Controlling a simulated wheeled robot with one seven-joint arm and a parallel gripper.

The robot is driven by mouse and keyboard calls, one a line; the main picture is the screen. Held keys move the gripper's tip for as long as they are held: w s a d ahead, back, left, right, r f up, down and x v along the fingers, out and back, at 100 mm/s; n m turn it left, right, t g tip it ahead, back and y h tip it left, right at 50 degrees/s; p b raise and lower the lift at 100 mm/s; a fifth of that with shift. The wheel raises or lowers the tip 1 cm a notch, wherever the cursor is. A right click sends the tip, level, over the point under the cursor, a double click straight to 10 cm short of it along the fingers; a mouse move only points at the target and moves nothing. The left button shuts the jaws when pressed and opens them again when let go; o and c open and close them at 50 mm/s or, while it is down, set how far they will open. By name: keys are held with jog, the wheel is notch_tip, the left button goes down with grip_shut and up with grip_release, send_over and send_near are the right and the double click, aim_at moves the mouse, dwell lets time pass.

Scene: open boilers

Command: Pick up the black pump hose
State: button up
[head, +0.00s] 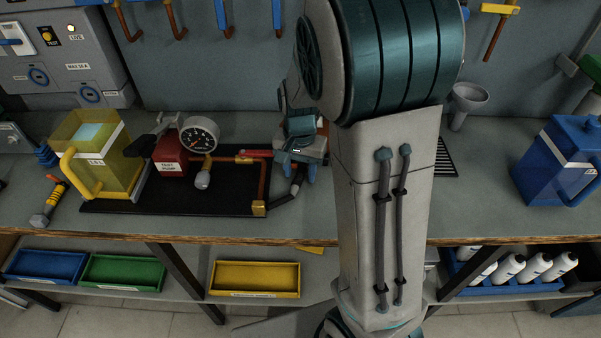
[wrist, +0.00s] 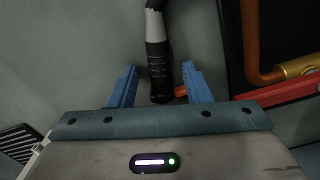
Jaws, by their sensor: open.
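The black pump hose (wrist: 157,62) shows in the wrist view with a ribbed black grip, a grey band and a thinner black length running up out of the frame. Its grip end lies between the two blue fingers of my gripper (wrist: 160,75), with gaps on both sides. My gripper is open. In the head view my gripper (head: 299,168) is above the bench, at the right end of the test pump's black mat. A short dark part of the hose (head: 284,198) shows below it; my gripper hides the rest.
The red test pump (head: 171,154) with a gauge (head: 199,135) and copper pipe (head: 262,186) stands on the mat (head: 165,205), left of my gripper. A yellow jug (head: 92,150) is farther left; a blue can (head: 562,163) is at the right. Bins sit below the bench.

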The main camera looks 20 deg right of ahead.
aim_at(298, 175)
grip_shut()
jog(key=shift+r, duration=0.1)
jog(key=shift+s+a+r, duration=0.3)
jog(key=shift+a, duration=0.05)
notch_tip(298, 175, up, 6)
jog(key=s+a+b, duration=0.2)
jog(key=s+a, duration=1.1)
jog(key=shift+s+a, duration=0.15)
jog(key=shift+a, duration=0.25)
jog(key=shift+r, duration=0.1)
